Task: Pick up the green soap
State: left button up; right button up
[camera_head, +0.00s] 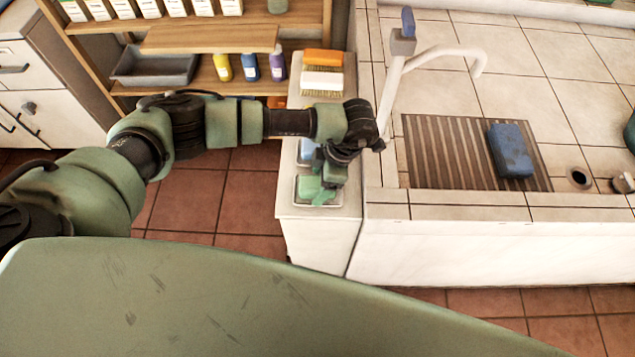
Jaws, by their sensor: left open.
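A light blue soap (307,151) lies just behind, partly hidden by my left wrist. My right gripper is not in view.
Brushes (322,80) lie at the back of the white counter (318,237). The tiled washbasin with a white tap (392,90) stands close on the right, with a blue sponge (510,150) on a slatted mat (450,155). A wooden shelf (210,38) with bottles stands behind my left arm.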

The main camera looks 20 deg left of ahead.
pick_arm(q)
jog(key=shift+f, duration=0.2)
dwell(0.4)
grip_shut()
jog(key=shift+r, duration=0.2)
jog(key=shift+w+r, duration=0.1)
jog(key=shift+r, duration=0.2)
notch_tip(320, 180, up, 19)
jog(key=b, duration=0.3)
jog(key=shift+r, duration=0.15)
